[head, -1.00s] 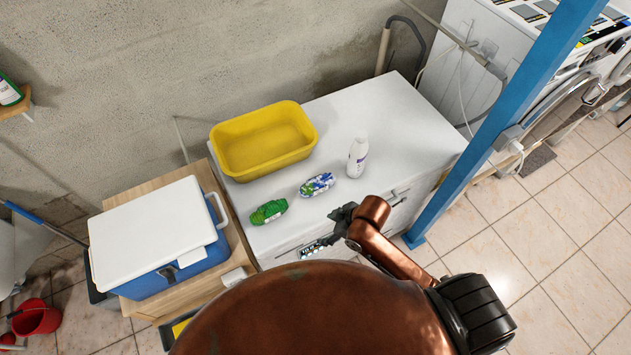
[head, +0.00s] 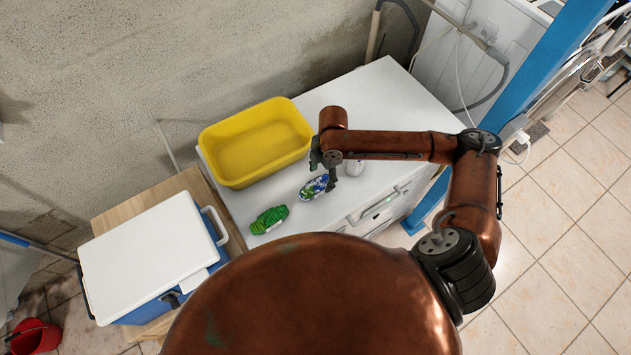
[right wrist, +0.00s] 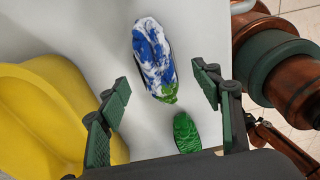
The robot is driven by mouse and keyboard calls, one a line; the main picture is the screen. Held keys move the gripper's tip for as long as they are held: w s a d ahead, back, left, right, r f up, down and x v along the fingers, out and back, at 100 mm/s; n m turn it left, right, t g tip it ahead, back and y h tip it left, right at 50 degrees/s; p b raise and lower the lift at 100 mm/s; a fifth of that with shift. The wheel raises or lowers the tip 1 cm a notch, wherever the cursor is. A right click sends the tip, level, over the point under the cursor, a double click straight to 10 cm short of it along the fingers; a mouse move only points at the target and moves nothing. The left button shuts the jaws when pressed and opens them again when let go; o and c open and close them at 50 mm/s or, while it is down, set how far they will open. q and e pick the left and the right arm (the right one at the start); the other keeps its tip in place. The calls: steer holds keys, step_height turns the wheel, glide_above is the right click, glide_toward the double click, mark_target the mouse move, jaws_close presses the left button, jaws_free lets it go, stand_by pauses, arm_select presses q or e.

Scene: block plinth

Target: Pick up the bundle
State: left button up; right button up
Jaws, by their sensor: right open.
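A blue, white and green bundle (head: 313,188) lies on the white cabinet top. It also shows in the right wrist view (right wrist: 153,55), upright in the picture between and beyond the fingertips. A green bundle (head: 270,219) lies to its left in the head view, and shows lower down in the right wrist view (right wrist: 186,133). My right gripper (head: 324,172) is open and empty, above the blue and white bundle; its fingers partly cover it in the head view. In the right wrist view my right gripper (right wrist: 161,82) has its fingers spread wide. My left gripper is not in view.
A yellow tub (head: 235,181) stands on the white cabinet (head: 376,100) behind the bundles. A blue and white cooler (head: 150,255) stands at the left. A blue post (head: 543,75) rises at the right.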

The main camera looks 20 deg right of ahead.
mark_target(318, 182)
steer(key=shift+w+a+f, duration=0.1)
steer(key=shift+a+f, duration=0.1)
steer(key=shift+f, duration=0.45)
steer(key=shift+a+f, duration=0.2)
steer(key=shift+f, duration=0.4)
steer(key=f, duration=0.3)
steer(key=shift+a+f, duration=0.25)
steer(key=shift+f, duration=0.35)
steer(key=shift+c, duration=0.9)
steer(key=c, duration=0.7)
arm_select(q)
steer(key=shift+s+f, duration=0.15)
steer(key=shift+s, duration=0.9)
arm_select(e)
steer(key=c, duration=0.5)
